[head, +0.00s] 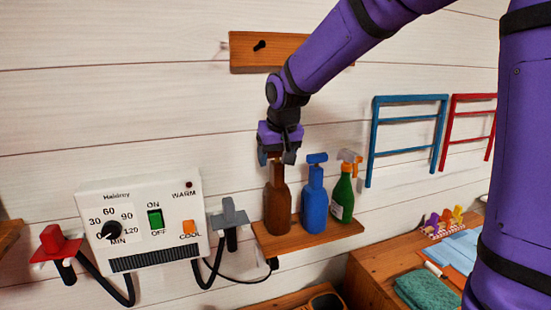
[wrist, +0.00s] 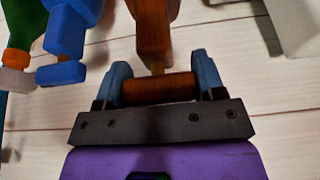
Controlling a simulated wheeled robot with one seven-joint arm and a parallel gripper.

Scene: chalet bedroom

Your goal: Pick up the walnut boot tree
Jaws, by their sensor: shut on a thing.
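The walnut boot tree (head: 277,208) is brown and bottle-shaped, upright at the left end of the wooden wall shelf (head: 312,240). Its base appears to be at the shelf surface; I cannot tell whether they touch. My gripper (head: 277,156) comes down on its top from above. In the wrist view, the two blue-grey fingers of my gripper (wrist: 160,86) are shut on the ends of the boot tree's wooden crossbar handle (wrist: 160,88). Its orange-brown body (wrist: 153,28) extends beyond the handle.
A blue boot tree-like object (head: 314,198) stands close on the right, then a green spray bottle (head: 342,195) with an orange nozzle. A white dryer box (head: 145,225) with hoses and a grey nozzle is on the left. A wooden peg board (head: 265,52) is above.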

